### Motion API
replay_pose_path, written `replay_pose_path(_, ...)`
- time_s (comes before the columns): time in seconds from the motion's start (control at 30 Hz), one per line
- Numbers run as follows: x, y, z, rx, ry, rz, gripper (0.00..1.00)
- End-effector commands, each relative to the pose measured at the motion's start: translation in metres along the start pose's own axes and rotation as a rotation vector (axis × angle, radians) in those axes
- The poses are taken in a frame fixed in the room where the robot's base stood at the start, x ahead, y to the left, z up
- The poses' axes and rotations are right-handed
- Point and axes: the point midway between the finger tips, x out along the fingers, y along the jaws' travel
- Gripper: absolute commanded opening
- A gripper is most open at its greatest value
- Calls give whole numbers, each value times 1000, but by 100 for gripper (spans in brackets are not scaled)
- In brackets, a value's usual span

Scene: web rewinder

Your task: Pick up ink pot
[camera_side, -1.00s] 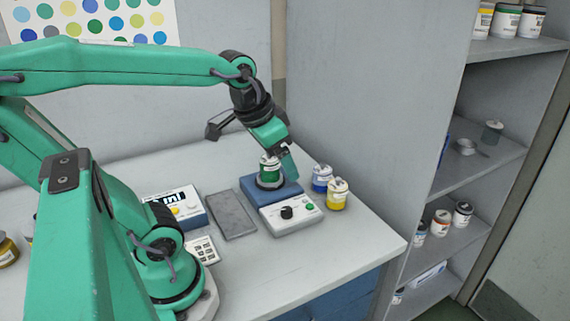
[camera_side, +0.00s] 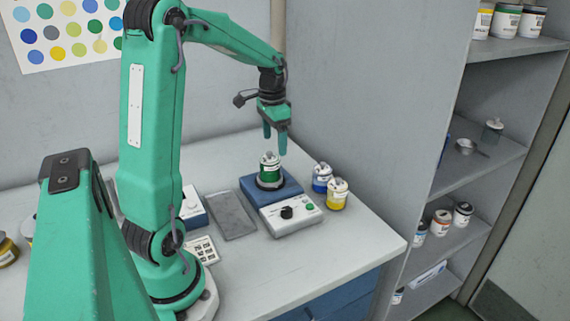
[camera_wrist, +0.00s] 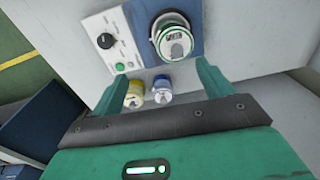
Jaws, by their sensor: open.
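The green-labelled ink pot (camera_side: 269,172) with a pale lid stands upright on the blue base of a small bench device (camera_side: 284,205). In the wrist view the green pot (camera_wrist: 174,38) shows from above on the blue part, beyond the fingertips. My gripper (camera_side: 275,142) is open and empty, fingers pointing down, just above the pot and apart from it. A blue pot (camera_side: 321,178) and a yellow pot (camera_side: 337,194) stand on the table right of the device. In the wrist view the yellow pot (camera_wrist: 134,95) and blue pot (camera_wrist: 162,90) show between my fingers.
The device's front panel (camera_side: 290,214) has a black knob and a green button. A grey tray (camera_side: 231,215) lies left of it, near a keypad (camera_side: 203,250). A shelf unit (camera_side: 450,70) with pots stands to the right. The table front is clear.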

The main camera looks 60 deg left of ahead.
Motion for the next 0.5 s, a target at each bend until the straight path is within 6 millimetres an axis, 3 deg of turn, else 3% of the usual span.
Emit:
replay_pose_path(0.2, 20, -28, 2, 1, -36, 25, 79)
replay_pose_path(0.5, 25, -32, 2, 3, -40, 28, 79)
